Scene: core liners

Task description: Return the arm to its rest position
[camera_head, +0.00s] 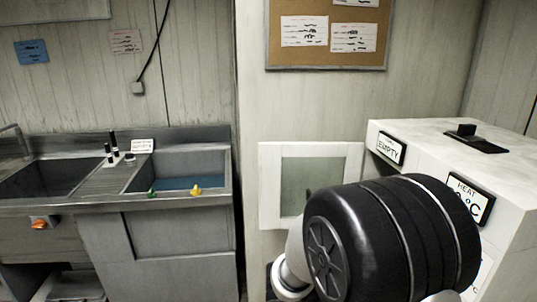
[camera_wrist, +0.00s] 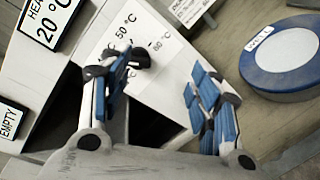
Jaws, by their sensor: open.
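My arm (camera_head: 395,240) fills the lower right of the head view, its large black joint in front of the white heating box. My gripper (camera_wrist: 163,80) shows only in the wrist view. Its two blue-and-grey fingers are spread apart with nothing between them. Behind the fingers is the front of the white heating box (camera_wrist: 135,20), with a temperature dial (camera_wrist: 139,58) marked 50 and 60 °C. In the head view the gripper is hidden.
The white heating box (camera_head: 430,140) has a black lid handle (camera_head: 474,138). A white glazed panel (camera_head: 270,180) stands left of my arm. A double sink (camera_head: 178,175) is at left, with blue liquid in its right basin. A blue-and-white round container (camera_wrist: 283,55) lies on a wooden surface.

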